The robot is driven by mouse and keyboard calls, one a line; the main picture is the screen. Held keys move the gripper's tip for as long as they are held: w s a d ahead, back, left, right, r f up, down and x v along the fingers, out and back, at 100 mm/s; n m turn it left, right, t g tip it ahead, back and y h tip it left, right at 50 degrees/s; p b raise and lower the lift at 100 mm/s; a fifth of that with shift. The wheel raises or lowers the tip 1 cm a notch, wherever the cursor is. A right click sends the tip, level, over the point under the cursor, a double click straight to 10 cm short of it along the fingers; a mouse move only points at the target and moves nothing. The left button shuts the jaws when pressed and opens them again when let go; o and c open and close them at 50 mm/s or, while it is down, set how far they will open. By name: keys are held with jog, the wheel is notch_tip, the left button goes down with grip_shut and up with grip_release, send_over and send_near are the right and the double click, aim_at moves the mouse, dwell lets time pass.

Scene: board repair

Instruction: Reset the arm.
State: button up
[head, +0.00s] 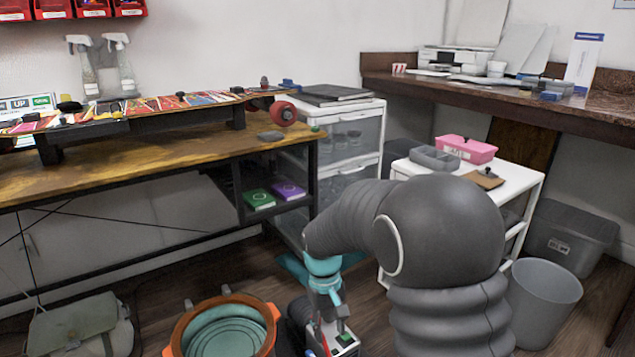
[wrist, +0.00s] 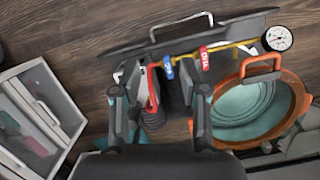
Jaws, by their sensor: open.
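My arm (head: 445,235) shows large in the head view, grey with a teal part at its far end, reaching down over the floor to the left. In the wrist view my gripper (wrist: 160,102) is open, with one dark finger on each side. I see nothing held between the fingers. Behind them lie a red looped hose (wrist: 153,90) and a dark coiled item. How far these are from the fingertips I cannot tell.
An orange-rimmed tub (head: 175,335) stands on the floor beside the arm's end. A dark panel with a gauge (wrist: 278,38) lies beyond the fingers. A workbench (head: 150,167), a white drawer unit (head: 350,150), a white side table (head: 525,180) and a grey bin (head: 545,300) stand around.

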jog(key=s+d+r+m+t+p, duration=0.1)
jog(key=s+d+r+t, duration=0.1)
jog(key=s+d+r, duration=0.2)
jog(key=s+d+r+m+t+p, duration=0.1)
jog(key=s+d+r+t, duration=0.2)
jog(key=s+r, duration=0.7)
jog(key=s+d+r+m+t+y+p, duration=0.1)
jog(key=s+d+r+m+t, duration=0.1)
jog(key=s+d+r, duration=0.4)
jog(key=shift+s+r+t, duration=0.3)
jog(key=shift+s+r, duration=0.2)
jog(key=shift+s, duration=0.45)
jog(key=shift+c, duration=0.2)
